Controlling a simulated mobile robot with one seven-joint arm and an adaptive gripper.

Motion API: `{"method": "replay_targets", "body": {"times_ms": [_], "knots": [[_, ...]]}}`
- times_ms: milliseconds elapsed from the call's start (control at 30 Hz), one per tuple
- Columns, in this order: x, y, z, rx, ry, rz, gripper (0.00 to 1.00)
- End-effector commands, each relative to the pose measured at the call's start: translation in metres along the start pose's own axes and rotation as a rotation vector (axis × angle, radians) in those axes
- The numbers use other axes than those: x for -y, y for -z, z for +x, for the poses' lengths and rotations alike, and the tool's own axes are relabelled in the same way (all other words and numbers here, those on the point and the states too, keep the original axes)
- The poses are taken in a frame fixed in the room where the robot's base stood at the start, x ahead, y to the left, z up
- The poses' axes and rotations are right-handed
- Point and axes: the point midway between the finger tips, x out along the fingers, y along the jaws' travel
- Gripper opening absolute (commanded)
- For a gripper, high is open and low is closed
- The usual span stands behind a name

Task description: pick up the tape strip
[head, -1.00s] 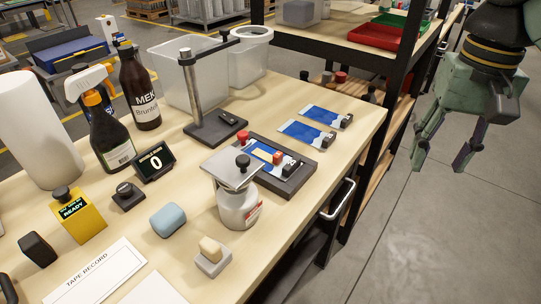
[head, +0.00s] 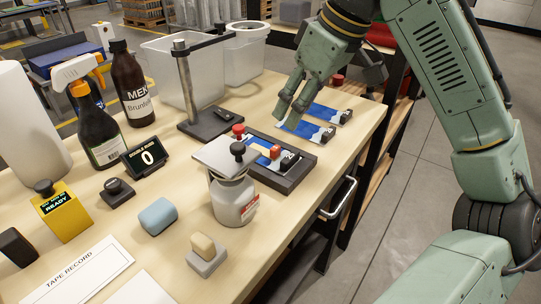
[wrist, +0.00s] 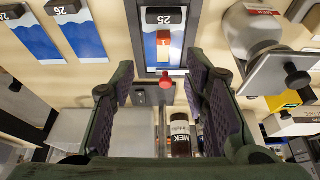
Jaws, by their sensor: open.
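A blue-and-white panel (head: 259,144) with a black end tag lies in a dark tray (head: 287,181). On it is a small pale strip with a red-orange end (head: 275,152), which looks like the tape strip. In the wrist view the strip (wrist: 163,40) lies along the panel, just beyond my fingertips. My gripper (head: 290,112) is above the bench behind the tray, pointing down, fingers apart and empty. In the wrist view my gripper (wrist: 161,78) spans the tray's red knob (wrist: 173,73), with its jaws on either side in the picture.
Two similar panels (head: 316,113) lie behind the tray. A silver jar (head: 234,203) with a plate on top stands close in front. A stand with a post (head: 184,85) is left of my gripper. A brown bottle (head: 131,85) stands farther left.

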Motion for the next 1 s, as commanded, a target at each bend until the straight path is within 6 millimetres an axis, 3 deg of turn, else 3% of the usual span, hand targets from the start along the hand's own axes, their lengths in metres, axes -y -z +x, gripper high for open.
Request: {"method": "replay_targets", "body": {"times_ms": [300, 533, 800, 1000], "knots": [[0.002, 0.001, 0.046, -0.003, 0.005, -0.012, 0.42], [0.003, 0.001, 0.063, -0.003, 0.004, -0.01, 0.42], [0.006, -0.002, 0.101, -0.003, 0.004, -0.008, 0.42], [0.005, -0.002, 0.107, -0.003, 0.001, -0.008, 0.42]]}}
